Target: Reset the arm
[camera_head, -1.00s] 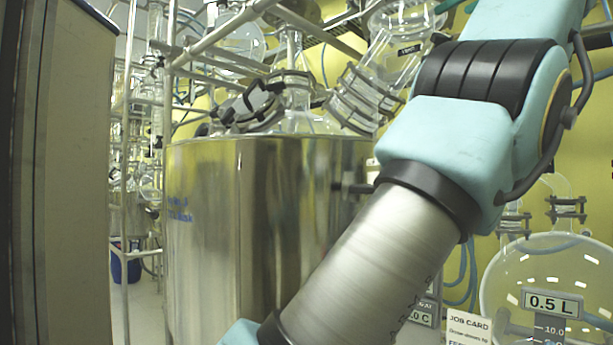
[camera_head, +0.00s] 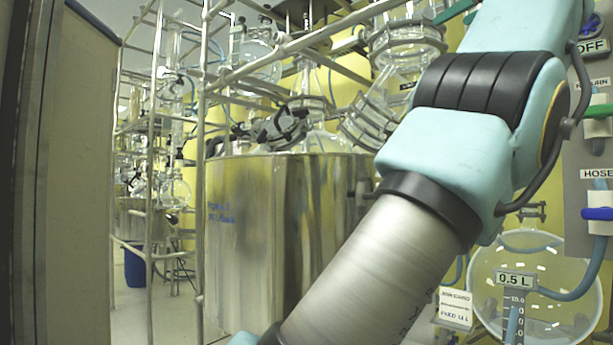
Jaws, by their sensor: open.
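My arm crosses the right half of the head view, running from the top right down to the bottom centre. It has pale teal links, a black ribbed joint and a silver tube section. My gripper is out of the frame, below the bottom edge, so its fingers and what they are near are hidden. The arm hides part of the steel vessel (camera_head: 270,235) and the glassware behind it.
A metal pipe frame (camera_head: 200,190) with glassware stands at the left and centre. A tall cabinet (camera_head: 75,180) fills the left edge. At the right are a round glass flask (camera_head: 560,262), a job card (camera_head: 455,307) and a valve panel (camera_head: 590,170). Floor shows left of the vessel.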

